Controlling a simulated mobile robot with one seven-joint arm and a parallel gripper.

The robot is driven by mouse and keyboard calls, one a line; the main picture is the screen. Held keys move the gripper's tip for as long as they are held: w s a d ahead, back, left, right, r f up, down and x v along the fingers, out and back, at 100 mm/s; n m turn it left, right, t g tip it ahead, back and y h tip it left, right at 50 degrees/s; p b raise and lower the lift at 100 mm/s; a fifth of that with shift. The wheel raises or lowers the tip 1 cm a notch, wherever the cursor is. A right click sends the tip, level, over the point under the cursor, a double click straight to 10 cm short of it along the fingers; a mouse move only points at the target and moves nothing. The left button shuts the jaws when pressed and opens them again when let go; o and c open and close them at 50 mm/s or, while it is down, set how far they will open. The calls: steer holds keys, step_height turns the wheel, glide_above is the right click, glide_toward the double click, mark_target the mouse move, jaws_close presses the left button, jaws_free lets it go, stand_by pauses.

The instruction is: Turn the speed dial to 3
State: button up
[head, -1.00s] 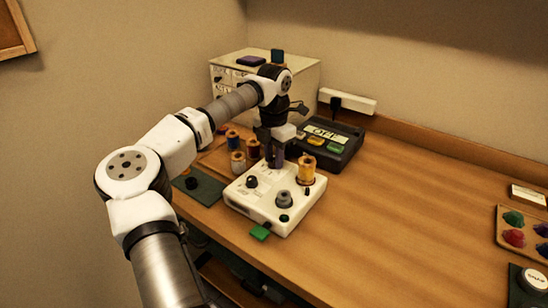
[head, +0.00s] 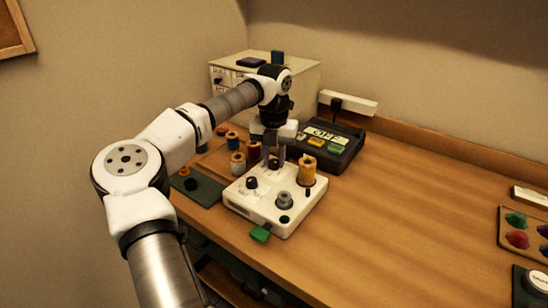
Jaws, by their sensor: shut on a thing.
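A white machine (head: 258,207) with several controls on its top stands on the left part of the table. My gripper (head: 274,159) points straight down at its back edge, its two fingers on either side of a dark dial (head: 274,164). It is shut on this dial, which the fingers partly hide. A second black knob (head: 252,182) and a grey stepped knob (head: 284,199) are free in front. The dial markings are too small to read, so I cannot tell its setting or its label.
A yellow spool (head: 307,171) stands at the machine's back right, close to my gripper. Other spools (head: 237,163) stand behind left. A black device with a display (head: 335,148) is behind. A green tab (head: 260,234) sticks out in front. The table's middle is clear.

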mark_target(274, 161)
stand_by(0.4)
steer(key=o, duration=1)
steer(key=shift+r, duration=0.15)
step_height(274, 161, up, 14)
steer(key=b, duration=0.1)
steer(key=shift+f, duration=0.2)
